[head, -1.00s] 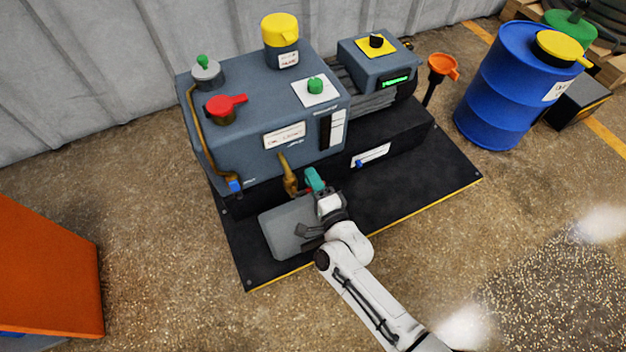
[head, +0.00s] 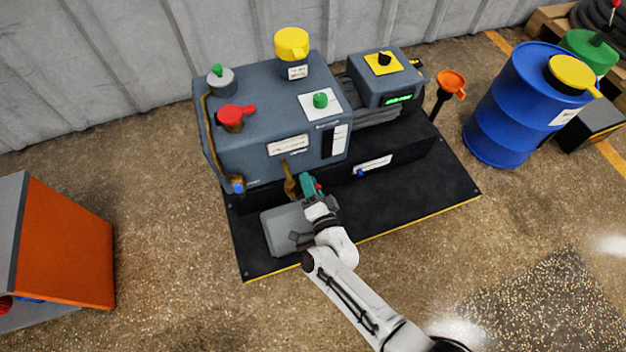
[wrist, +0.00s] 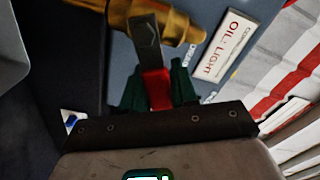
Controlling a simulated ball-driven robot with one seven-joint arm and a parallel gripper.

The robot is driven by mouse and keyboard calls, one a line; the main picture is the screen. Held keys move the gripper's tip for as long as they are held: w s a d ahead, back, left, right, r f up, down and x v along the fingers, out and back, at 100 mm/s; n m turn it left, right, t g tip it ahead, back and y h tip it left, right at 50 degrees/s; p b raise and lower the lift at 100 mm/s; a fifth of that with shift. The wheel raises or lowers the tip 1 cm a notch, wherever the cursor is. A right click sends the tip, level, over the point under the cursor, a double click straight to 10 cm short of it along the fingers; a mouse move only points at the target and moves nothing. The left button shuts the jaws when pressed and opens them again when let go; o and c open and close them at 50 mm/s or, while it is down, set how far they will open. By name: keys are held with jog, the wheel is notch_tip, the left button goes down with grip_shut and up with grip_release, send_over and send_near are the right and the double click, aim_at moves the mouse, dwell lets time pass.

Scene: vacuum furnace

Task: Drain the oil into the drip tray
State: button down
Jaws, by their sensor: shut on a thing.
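The grey pump (head: 265,120) has a brass drain valve (head: 290,185) low on its front, below an oil label. In the wrist view the brass valve (wrist: 178,25) lies at the top, with a grey lever and a red grip (wrist: 157,90) reaching toward me. My gripper (wrist: 157,85) has its green fingers on both sides of the red grip and is shut on it. In the head view my gripper (head: 311,188) is just right of the valve. The shallow grey drip tray (head: 270,238) lies below, on the black base, partly hidden by my gripper and wrist. No oil stream is discernible.
An orange cabinet (head: 65,250) stands at the left. The black base (head: 410,205) is clear right of my arm, and the floor in front is open.

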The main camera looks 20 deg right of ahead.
jog(key=shift+a+r+n+p, duration=0.3)
jog(key=shift+n+p, duration=0.2)
jog(key=shift+n, duration=0.4)
jog(key=c, duration=1)
grip_release()
jog(key=shift+o, duration=0.2)
jog(key=s+p, duration=0.3)
jog(key=s, duration=0.8)
